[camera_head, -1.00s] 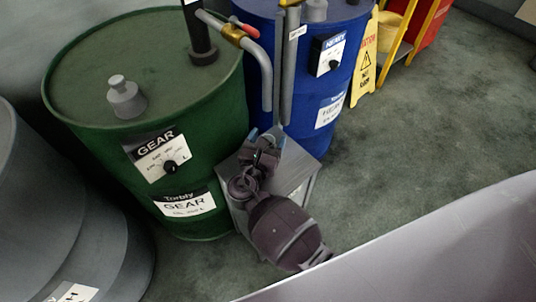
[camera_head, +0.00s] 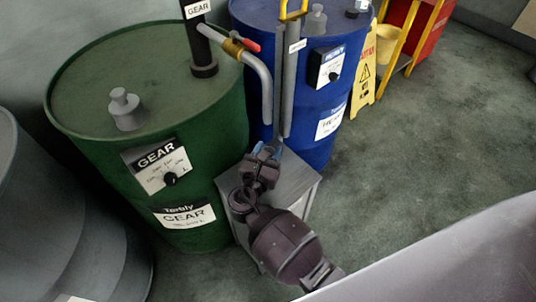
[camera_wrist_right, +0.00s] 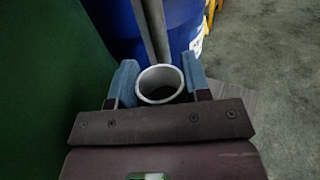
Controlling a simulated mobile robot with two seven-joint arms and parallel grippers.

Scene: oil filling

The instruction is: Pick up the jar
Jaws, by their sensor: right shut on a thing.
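The jar (camera_wrist_right: 161,85) is a grey round container with an open top, seen from above in the right wrist view. It sits between the two blue fingers of my right gripper (camera_wrist_right: 159,78), which is shut on it. In the head view my right gripper (camera_head: 266,150) is at the grey stand (camera_head: 297,180), in front of the drums. The jar is hidden there behind the gripper and wrist. My left gripper is not in view.
A green drum (camera_head: 95,180) stands left of the stand and a blue drum (camera_head: 318,95) behind it. Dispensing pipes (camera_head: 262,80) hang above the gripper. A yellow caution sign (camera_head: 363,80) and open floor (camera_head: 435,130) lie to the right.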

